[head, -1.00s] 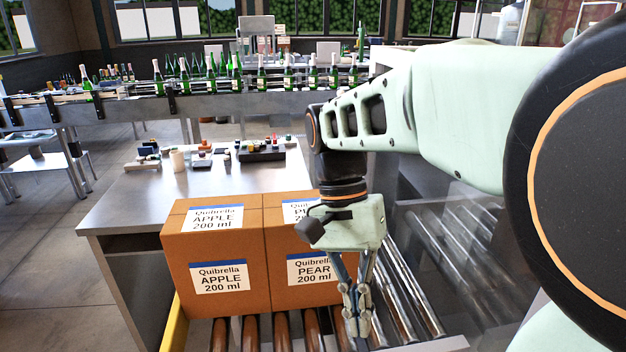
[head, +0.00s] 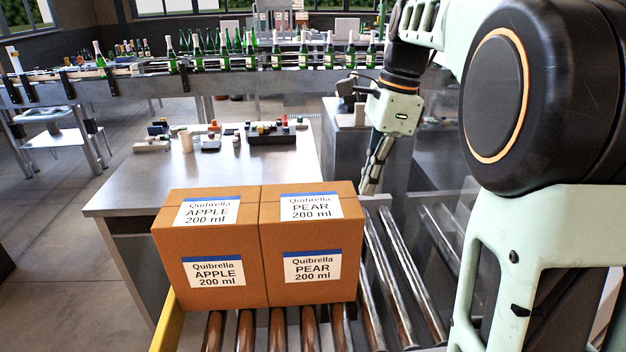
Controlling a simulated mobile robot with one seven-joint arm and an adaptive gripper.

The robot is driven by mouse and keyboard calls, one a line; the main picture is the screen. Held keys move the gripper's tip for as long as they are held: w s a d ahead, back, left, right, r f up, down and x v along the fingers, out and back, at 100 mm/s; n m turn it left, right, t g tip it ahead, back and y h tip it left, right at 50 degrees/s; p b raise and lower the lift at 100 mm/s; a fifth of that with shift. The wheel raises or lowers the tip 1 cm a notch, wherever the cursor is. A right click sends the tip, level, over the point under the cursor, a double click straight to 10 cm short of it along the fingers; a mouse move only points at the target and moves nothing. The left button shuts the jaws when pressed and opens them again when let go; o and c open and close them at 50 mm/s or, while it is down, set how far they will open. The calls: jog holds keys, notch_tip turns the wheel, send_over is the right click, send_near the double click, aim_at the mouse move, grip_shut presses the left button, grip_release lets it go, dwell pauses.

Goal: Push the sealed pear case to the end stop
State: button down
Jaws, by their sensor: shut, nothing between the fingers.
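The pear case (head: 312,232) is a closed brown carton with white and blue PEAR labels on its top and front. It stands upright on the roller conveyor (head: 400,285), its left side against the apple case (head: 207,235), with no visible gap. My gripper (head: 368,188) is shut and empty, pointing down beyond the pear case's back right corner. I cannot tell whether its fingertips touch the case. A yellow rail (head: 168,322) runs at the conveyor's left end, beside the apple case.
A steel table (head: 140,190) stands behind the cases with small parts, a cup and a dark tray (head: 272,135). Further back, a bottle line (head: 230,85) carries green bottles. Bare rollers lie right of the pear case.

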aim_at(309, 204)
jog(key=a, duration=0.4)
jog(key=a+p, duration=0.1)
jog(key=a, duration=0.6)
jog(key=shift+s+a+f, duration=0.15)
jog(key=shift+a+f, duration=0.15)
jog(key=shift+f, duration=0.5)
jog(key=shift+d, duration=0.15)
jog(key=shift+d+p, duration=0.2)
jog(key=shift+p, duration=0.15)
jog(key=shift+d+f, duration=0.1)
jog(key=shift+d, duration=0.05)
jog(key=shift+r+p, duration=0.85)
jog(key=shift+p, duration=0.05)
